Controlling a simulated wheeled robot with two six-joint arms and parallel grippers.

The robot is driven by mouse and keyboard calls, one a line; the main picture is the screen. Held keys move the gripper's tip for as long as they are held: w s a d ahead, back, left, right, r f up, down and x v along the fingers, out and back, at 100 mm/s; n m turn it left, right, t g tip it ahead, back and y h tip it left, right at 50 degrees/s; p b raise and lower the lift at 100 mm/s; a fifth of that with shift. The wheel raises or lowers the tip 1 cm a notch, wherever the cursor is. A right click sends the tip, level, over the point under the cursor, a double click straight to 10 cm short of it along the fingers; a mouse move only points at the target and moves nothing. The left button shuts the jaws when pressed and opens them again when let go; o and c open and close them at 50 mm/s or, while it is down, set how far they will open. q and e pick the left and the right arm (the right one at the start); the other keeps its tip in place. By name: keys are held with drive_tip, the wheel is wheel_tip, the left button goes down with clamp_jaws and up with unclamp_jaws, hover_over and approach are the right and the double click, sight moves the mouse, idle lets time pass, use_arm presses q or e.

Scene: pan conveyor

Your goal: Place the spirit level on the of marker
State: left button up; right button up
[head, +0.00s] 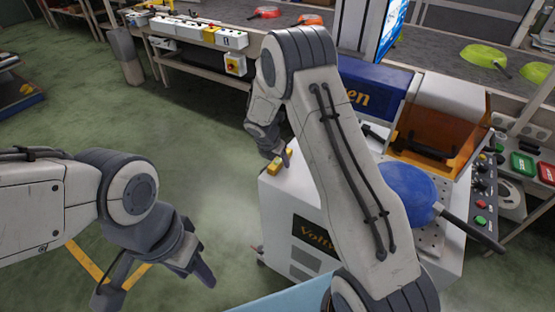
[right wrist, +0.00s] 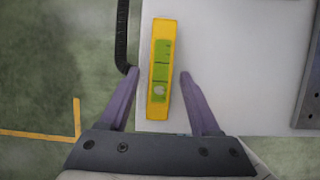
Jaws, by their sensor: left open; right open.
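The spirit level (right wrist: 161,70) is yellow with a green vial and lies on the white machine top, near its left edge in the right wrist view. It also shows in the head view (head: 274,169), partly covered by my right gripper (head: 276,153). In the right wrist view the right gripper (right wrist: 154,80) is open, with one finger on each side of the level's near part and gaps to both. My left gripper (head: 205,268) is open and empty over the floor at lower left. I cannot make out a marker.
A blue pan (head: 403,190) with a black handle sits on the white machine (head: 290,215). An orange-fronted unit (head: 427,133) stands behind it. A conveyor (head: 345,30) with red and green pans runs along the back.

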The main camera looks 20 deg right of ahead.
drive_tip(key=shift+r, duration=0.2)
drive_tip(key=s+a+r+m+y+p, duration=0.1)
drive_tip(key=s+a+r+m, duration=0.1)
drive_tip(key=s+a+r, duration=0.4)
drive_tip(key=s+a+r+m, duration=0.2)
drive_tip(key=s+a+r, duration=0.1)
drive_tip(key=r, duration=0.6)
drive_tip(key=s+a+r+m+g+y, duration=0.1)
drive_tip(key=s+a+r+m, duration=0.1)
drive_tip(key=s, duration=0.7)
drive_tip(key=s+a+r+m+g+y+p, duration=0.1)
drive_tip(key=s+a+r+m, duration=0.1)
drive_tip(key=s+a+m, duration=0.2)
drive_tip(key=s+a+r+m+y+p, duration=0.1)
drive_tip(key=s+a+r+m, duration=0.1)
drive_tip(key=s+m, duration=0.6)
drive_tip(key=shift+s+a+r+g+y, duration=0.15)
drive_tip(key=shift+s+a+g+y, duration=0.25)
drive_tip(key=shift+s, duration=2.9)
